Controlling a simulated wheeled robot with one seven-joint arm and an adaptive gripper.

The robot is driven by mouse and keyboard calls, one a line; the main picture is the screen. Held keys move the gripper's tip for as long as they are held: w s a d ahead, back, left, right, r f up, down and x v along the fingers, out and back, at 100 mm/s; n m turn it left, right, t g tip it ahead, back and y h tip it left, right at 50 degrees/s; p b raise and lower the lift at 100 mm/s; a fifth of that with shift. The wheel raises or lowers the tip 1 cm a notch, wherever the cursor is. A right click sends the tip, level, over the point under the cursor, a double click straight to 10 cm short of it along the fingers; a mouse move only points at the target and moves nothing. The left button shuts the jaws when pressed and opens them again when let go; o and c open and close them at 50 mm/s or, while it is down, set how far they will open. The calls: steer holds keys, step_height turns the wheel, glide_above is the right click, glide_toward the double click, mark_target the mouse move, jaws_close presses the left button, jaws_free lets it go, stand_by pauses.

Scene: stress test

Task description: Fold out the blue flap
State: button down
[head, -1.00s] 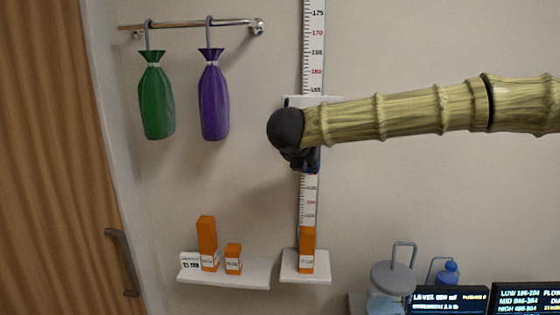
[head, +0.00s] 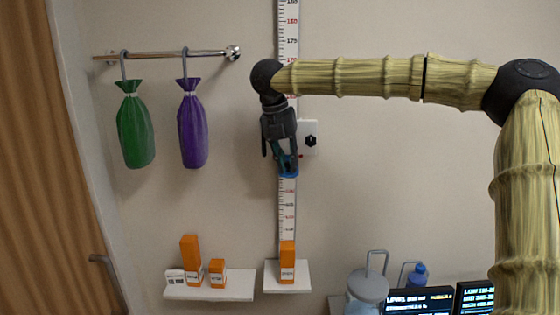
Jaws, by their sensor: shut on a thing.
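My gripper (head: 286,168) points down in front of the measuring strip on the wall. Its fingers are shut on the blue flap (head: 289,175), a small blue piece that shows at the fingertips. Most of the flap is hidden by the fingers, so its hinge and its angle cannot be made out. A white wall box (head: 311,128) with a black knob (head: 311,141) sits just right of the gripper, partly covered by it.
The measuring strip (head: 287,212) runs down to a small shelf (head: 299,283) with an orange box (head: 287,262). A green bag (head: 134,130) and a purple bag (head: 192,130) hang from a rail at left. Bare wall lies between bags and gripper.

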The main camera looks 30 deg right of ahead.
steer(key=shift+w+d+r+g+y, duration=0.1)
steer(key=shift+r+g+y, duration=0.1)
steer(key=shift+r+g, duration=0.15)
steer(key=shift+w+d+r+g+y, duration=0.1)
steer(key=shift+r+g+y, duration=0.1)
steer(key=shift+r+g, duration=0.15)
steer(key=shift+r, duration=0.1)
steer(key=c, duration=1.7)
jaws_free()
steer(key=shift+o, duration=0.4)
steer(key=v, duration=1.1)
steer(key=shift+w+r, duration=0.2)
steer(key=shift+r, duration=0.2)
